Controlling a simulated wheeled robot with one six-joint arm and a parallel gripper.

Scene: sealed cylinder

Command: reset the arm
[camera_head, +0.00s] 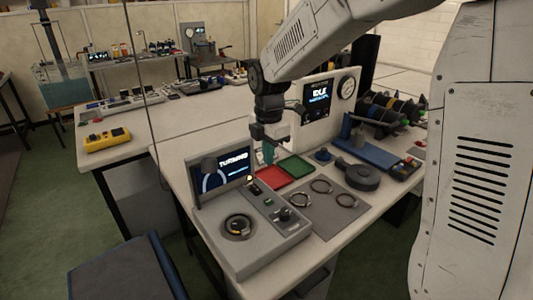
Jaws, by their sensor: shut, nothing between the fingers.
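My gripper (269,154) hangs from my arm near the middle of the view, pointing down. Its teal fingers are shut with nothing between them. It is above the table around the red tray (270,177) and just right of a screen reading "TURNING" (222,168). The screen stands at the back of a grey machine (262,236). The machine has a round dark well with a metal ring in it (238,226) and a small control panel (285,214). I cannot tell the exact height of the fingertips above the table.
A green tray (296,166) lies beside the red one. A grey mat (338,222) holds three rings. A dark round fixture (357,176), a blue block (370,153) and an "IDLE" screen (317,97) stand farther right and back. A yellow device (106,139) sits on the left table.

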